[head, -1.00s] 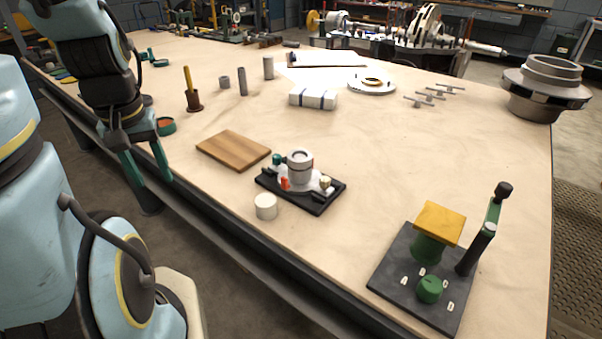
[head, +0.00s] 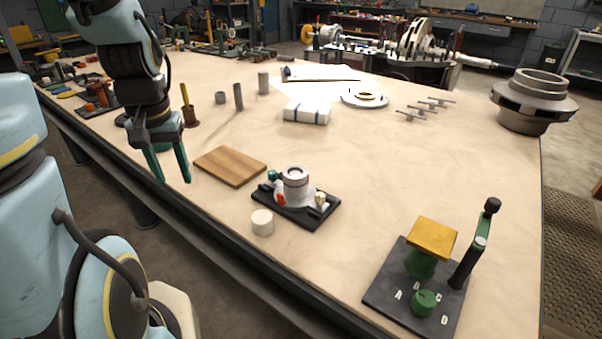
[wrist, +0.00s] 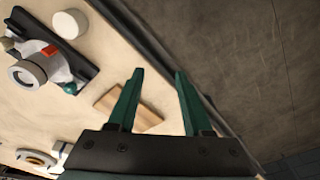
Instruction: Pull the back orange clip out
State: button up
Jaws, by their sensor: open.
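The split casing (head: 294,188), a pale grey body with a round upright neck, sits on a black base plate (head: 312,218) on the bench. A small orange-red clip (head: 281,198) shows low on its near side; the wrist view also shows an orange-red piece (wrist: 48,50) on the casing. I cannot make out a separate back clip; the casing may hide it. My gripper (head: 173,180) is open and empty, fingers pointing down, left of the casing and near the bench edge. Its two green fingers also show in the wrist view (wrist: 159,75), apart from the casing.
A wooden board (head: 230,166) lies between my gripper and the casing. A white cylinder (head: 262,222) stands just in front of the base plate. A green-and-yellow fixture with a lever (head: 430,250) stands at the right.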

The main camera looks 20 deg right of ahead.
jog(key=w+d+r+m+p, duration=0.1)
jog(key=d+m+p, duration=0.1)
jog(key=d, duration=0.4)
jog(key=w+d+r+m+p, duration=0.1)
jog(key=w+d+r+m, duration=0.1)
jog(key=d, duration=0.4)
jog(key=m+g+p, duration=0.1)
jog(key=m+p, duration=0.2)
jog(key=m, duration=0.2)
send_near(305, 169)
notch_tip(305, 169, down, 2)
jog(key=w+d, duration=0.1)
jog(key=w, duration=0.1)
jog(key=f+p, duration=0.1)
jog(key=f, duration=0.4)
jog(key=f+p, duration=0.1)
jog(key=f, duration=0.4)
jog(key=shift+w+d+p, duration=0.2)
jog(key=shift+w+p, duration=0.05)
jog(key=shift+p, duration=0.05)
jog(key=c, duration=0.8)
